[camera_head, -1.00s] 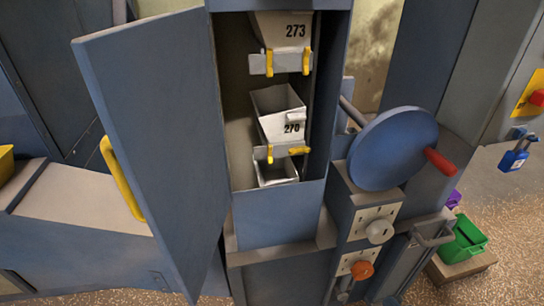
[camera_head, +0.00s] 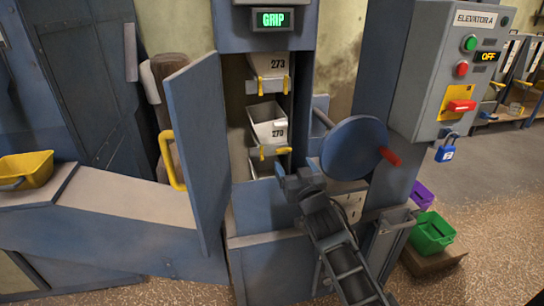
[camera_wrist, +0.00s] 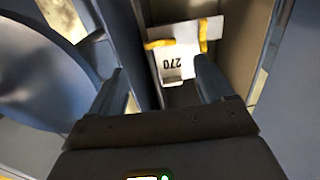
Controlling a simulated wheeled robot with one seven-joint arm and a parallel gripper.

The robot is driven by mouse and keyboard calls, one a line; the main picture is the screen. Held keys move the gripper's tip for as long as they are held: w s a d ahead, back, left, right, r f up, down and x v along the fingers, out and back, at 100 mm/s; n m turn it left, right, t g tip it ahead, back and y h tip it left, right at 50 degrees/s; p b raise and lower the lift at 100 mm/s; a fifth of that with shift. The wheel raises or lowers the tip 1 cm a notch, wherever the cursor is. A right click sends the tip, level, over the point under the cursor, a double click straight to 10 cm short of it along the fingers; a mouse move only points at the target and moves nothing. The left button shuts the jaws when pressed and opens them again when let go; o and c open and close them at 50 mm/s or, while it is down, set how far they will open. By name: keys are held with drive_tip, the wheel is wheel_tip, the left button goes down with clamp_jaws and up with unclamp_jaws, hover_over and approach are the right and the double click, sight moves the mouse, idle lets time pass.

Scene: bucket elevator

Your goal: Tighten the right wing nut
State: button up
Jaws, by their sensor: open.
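The open elevator housing shows the white bucket 270 (camera_head: 267,125) below bucket 273 (camera_head: 266,68). Under bucket 270, the right wing nut (camera_head: 283,150) is yellow and lies roughly horizontal, while the left wing nut (camera_head: 262,153) stands upright. The wrist view is upside down, so the right wing nut (camera_wrist: 158,44) appears left and the left one (camera_wrist: 203,35) right. My gripper (camera_head: 292,180) is open and empty in front of the opening, below and slightly right of the wing nuts. In the wrist view its fingers (camera_wrist: 162,85) spread before bucket 270, apart from both nuts.
The housing door (camera_head: 196,150) stands open at left. A blue handwheel (camera_head: 352,148) with a red handle is close to my arm at right. A screen reads GRIP (camera_head: 272,19). The control box (camera_head: 455,70) reads OFF, with a blue padlock (camera_head: 446,150) below. Green bin (camera_head: 432,232) stands lower right.

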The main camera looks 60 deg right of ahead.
sight(285, 150)
drive_tip(key=shift+p+x, duration=0.75)
drive_tip(key=shift+x, duration=3.1)
drive_tip(key=shift+c, duration=0.5)
drive_tip(key=c, duration=0.9)
drive_tip(key=shift+c, duration=0.2)
